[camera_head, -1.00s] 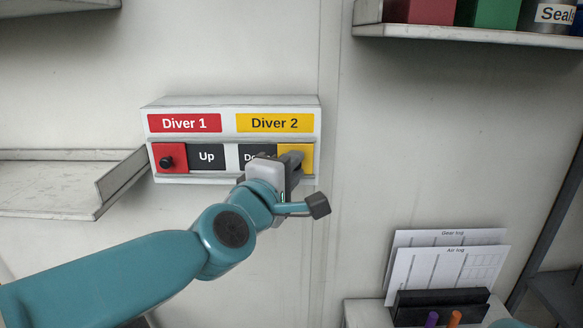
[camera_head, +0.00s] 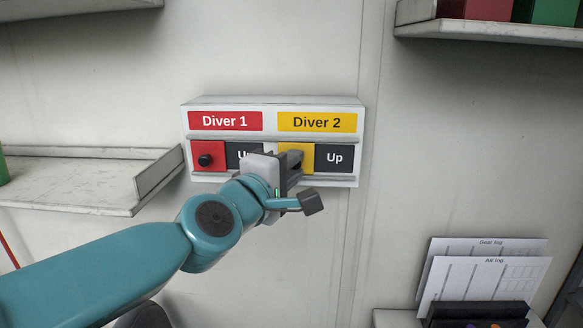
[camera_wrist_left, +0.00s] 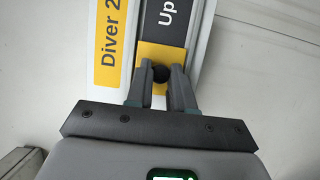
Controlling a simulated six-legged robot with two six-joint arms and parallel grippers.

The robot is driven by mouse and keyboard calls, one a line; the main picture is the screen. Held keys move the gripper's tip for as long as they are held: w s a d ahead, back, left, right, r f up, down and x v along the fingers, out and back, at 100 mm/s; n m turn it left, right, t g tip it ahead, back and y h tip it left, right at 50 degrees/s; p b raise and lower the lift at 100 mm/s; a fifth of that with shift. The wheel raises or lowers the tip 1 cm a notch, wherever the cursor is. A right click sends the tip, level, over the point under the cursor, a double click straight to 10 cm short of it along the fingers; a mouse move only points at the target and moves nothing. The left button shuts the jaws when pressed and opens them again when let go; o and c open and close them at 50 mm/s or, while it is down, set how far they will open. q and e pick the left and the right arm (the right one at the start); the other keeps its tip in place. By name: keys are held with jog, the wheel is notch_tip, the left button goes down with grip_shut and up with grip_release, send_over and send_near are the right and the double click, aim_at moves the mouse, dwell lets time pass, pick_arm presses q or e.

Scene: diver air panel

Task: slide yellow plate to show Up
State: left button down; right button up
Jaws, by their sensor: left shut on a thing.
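The yellow plate (camera_head: 306,159) sits in the track under the yellow Diver 2 label (camera_head: 317,122), at the left end of its slot. To its right the dark "Up" panel (camera_head: 335,158) shows. My left gripper (camera_head: 292,168) is at the plate and partly covers it. In the left wrist view, my left gripper (camera_wrist_left: 161,80) is shut on the black knob (camera_wrist_left: 160,73) of the yellow plate (camera_wrist_left: 152,54). The red plate (camera_head: 209,162) with its black knob is at the left under Diver 1. My right gripper is not in view.
The white panel box (camera_head: 272,104) is fixed to the wall. A metal shelf (camera_head: 70,187) with a raised end is at the left. Paper logs (camera_head: 480,279) stand in a dark holder at the lower right. A shelf with boxes (camera_head: 485,29) is at the upper right.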

pick_arm(q)
jog(key=c, duration=1.3)
grip_release()
jog(key=shift+a, duration=0.15)
jog(key=shift+o, duration=0.2)
jog(key=p+v, duration=0.1)
jog(key=v, duration=1.5)
jog(key=shift+s+a, duration=0.1)
jog(key=shift+a, duration=0.05)
